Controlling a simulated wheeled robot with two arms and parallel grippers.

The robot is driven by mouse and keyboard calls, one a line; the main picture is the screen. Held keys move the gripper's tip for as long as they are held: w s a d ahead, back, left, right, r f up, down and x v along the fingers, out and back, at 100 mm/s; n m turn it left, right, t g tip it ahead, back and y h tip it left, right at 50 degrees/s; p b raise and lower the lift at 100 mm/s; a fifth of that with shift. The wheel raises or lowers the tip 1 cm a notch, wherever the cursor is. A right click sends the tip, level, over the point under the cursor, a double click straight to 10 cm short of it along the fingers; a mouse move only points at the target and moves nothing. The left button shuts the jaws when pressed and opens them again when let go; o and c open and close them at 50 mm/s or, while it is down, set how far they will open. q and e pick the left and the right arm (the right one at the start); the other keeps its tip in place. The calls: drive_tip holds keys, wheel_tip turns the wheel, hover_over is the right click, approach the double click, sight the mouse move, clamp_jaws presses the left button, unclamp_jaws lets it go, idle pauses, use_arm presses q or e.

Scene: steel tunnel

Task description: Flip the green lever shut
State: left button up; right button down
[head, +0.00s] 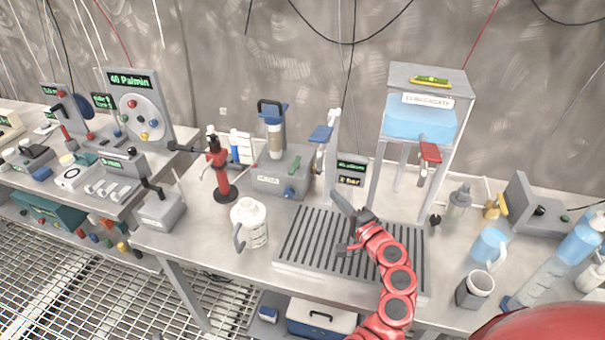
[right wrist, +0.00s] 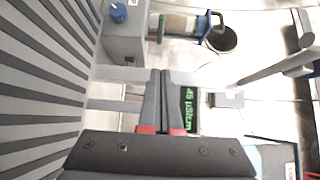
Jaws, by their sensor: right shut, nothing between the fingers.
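In the right wrist view the lever (right wrist: 161,28) shows small at the top, right of the blue knob (right wrist: 118,13). I cannot tell its exact angle. My right gripper (head: 338,196) is over the back of the slatted grate, right of and in front of the lever, not touching it. Its fingers (right wrist: 161,75) are together and empty in the right wrist view. My left gripper is not in view.
A post with a blue handle (head: 321,133) stands between lever and display (head: 351,170). The condensate tank (head: 421,118) with a red lever (head: 430,152) is to the right. A white jug (head: 249,222) stands left of the slatted grate (head: 300,240). A clear cylinder (head: 276,138) tops the box.

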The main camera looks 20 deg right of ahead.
drive_tip(key=p, duration=0.2)
approach(297, 166)
drive_tip(key=w+d, duration=0.2)
drive_tip(key=w, duration=0.1)
drive_tip(key=shift+w+a+f+p, duration=0.15)
drive_tip(key=shift+w+a+p, duration=0.45)
drive_tip(key=shift+w+a, duration=0.8)
drive_tip(key=shift+a, duration=0.1)
